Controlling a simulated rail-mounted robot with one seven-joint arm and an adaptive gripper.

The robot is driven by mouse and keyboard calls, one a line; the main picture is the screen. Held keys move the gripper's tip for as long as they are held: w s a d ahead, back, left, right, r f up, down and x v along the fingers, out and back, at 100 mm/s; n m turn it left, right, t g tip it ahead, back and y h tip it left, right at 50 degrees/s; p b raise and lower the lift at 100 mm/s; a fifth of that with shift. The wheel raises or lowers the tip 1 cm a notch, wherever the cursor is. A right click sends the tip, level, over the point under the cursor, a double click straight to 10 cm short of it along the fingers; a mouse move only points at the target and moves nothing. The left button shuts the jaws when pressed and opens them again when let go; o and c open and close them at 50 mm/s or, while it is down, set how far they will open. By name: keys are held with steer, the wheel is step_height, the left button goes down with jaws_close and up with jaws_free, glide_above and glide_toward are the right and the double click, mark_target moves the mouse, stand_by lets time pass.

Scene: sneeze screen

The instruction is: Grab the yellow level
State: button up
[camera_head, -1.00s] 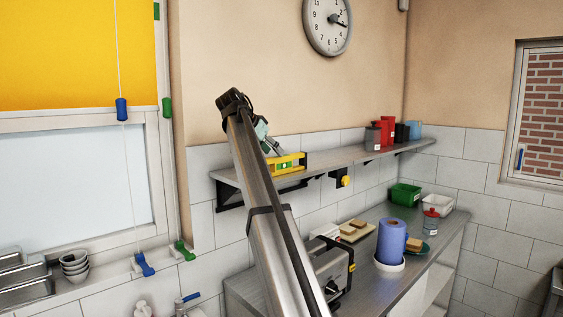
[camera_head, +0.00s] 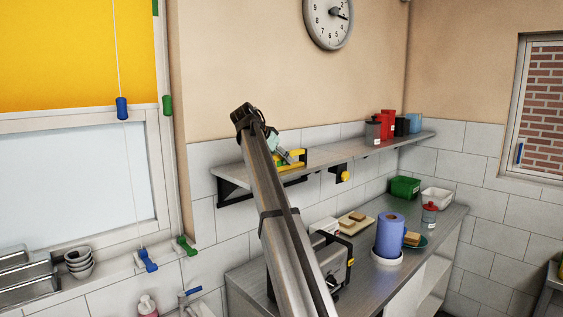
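The yellow level (camera_head: 301,154) sits on the left part of the grey wall shelf (camera_head: 350,149). Only parts of it show, because my arm and gripper cover its left and middle. My gripper (camera_head: 292,158) is at the level, overlapping it in the view from my body. It is small and partly behind my arm. I cannot tell whether its fingers touch the level or whether they are open or shut.
Red and dark containers (camera_head: 387,125) stand at the shelf's right end. A yellow knob (camera_head: 345,176) is below the shelf. The counter below holds a blue paper roll (camera_head: 390,236), a toaster-like appliance (camera_head: 335,265) and a green bin (camera_head: 405,187). The shelf's middle is clear.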

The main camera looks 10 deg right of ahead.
jaws_close()
steer(key=shift+r, duration=0.1)
steer(key=shift+w+r+b, duration=0.15)
steer(key=shift+r+b, duration=0.2)
steer(key=shift+r, duration=0.2)
step_height(320, 180, up, 9)
steer(key=shift+f+b, duration=0.1)
steer(key=shift+b, duration=0.7)
